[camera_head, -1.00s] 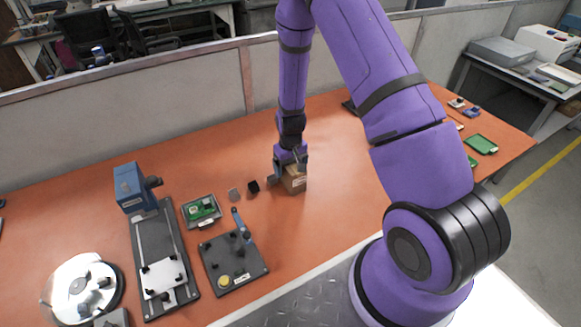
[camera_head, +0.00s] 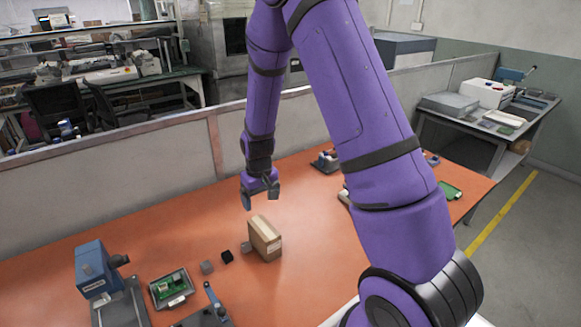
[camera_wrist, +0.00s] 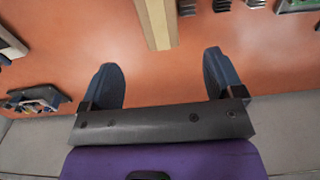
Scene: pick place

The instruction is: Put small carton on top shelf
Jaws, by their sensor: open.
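A small brown carton (camera_head: 265,239) stands upright on the orange table, right of a small black cube. My gripper (camera_head: 260,199) is open and empty in the air above and behind the carton, apart from it. In the wrist view, the two fingers of my gripper (camera_wrist: 164,80) are spread wide, with bare orange table between them. The carton (camera_wrist: 157,22) shows at the top edge of that view, beyond the fingertips and partly cut off. I cannot make out a top shelf for certain in these views.
A black cube (camera_head: 227,257), a grey cube (camera_head: 207,267) and a green circuit board in a tray (camera_head: 171,288) lie left of the carton. A blue device (camera_head: 96,270) stands farther left. A low partition (camera_head: 160,160) runs behind the table (camera_head: 150,232).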

